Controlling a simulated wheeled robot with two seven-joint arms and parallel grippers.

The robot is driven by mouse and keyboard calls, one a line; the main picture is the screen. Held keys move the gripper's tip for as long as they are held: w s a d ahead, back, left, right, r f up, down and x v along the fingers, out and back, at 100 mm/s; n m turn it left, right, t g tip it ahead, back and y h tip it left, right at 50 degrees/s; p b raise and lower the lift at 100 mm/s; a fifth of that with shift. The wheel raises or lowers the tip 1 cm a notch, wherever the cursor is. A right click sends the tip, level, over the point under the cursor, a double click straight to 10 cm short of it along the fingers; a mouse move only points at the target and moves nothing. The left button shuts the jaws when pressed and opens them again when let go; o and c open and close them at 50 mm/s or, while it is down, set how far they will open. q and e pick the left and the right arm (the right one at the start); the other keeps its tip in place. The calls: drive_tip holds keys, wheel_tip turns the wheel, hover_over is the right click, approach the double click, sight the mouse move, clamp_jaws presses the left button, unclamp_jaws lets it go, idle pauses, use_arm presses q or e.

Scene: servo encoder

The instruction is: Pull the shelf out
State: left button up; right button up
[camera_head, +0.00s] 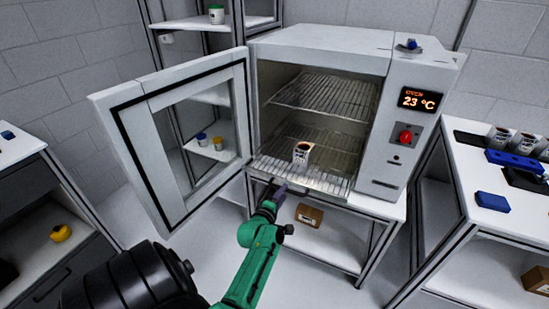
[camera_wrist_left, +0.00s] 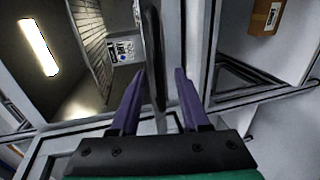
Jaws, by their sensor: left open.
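The oven (camera_head: 320,50) stands with its door (camera_head: 185,140) swung open to the left. Inside are an upper wire shelf (camera_head: 330,95) and a lower wire shelf (camera_head: 330,180). My left gripper (camera_head: 275,190) is open at the lower shelf's front edge. In the left wrist view its purple fingers (camera_wrist_left: 157,85) stand on either side of a thin dark bar, seemingly that edge. Whether they touch it I cannot tell. My right gripper is not in view.
A cardboard box (camera_head: 309,215) sits below the oven on the stand's lower level. A table (camera_head: 500,225) with cups and blue items (camera_head: 492,202) is at the right. A bench with a yellow object (camera_head: 61,233) is at the left. The floor before the oven looks clear.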

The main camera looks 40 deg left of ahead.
use_arm(q)
drive_tip(key=p+v, duration=0.6)
drive_tip(key=v, duration=0.7)
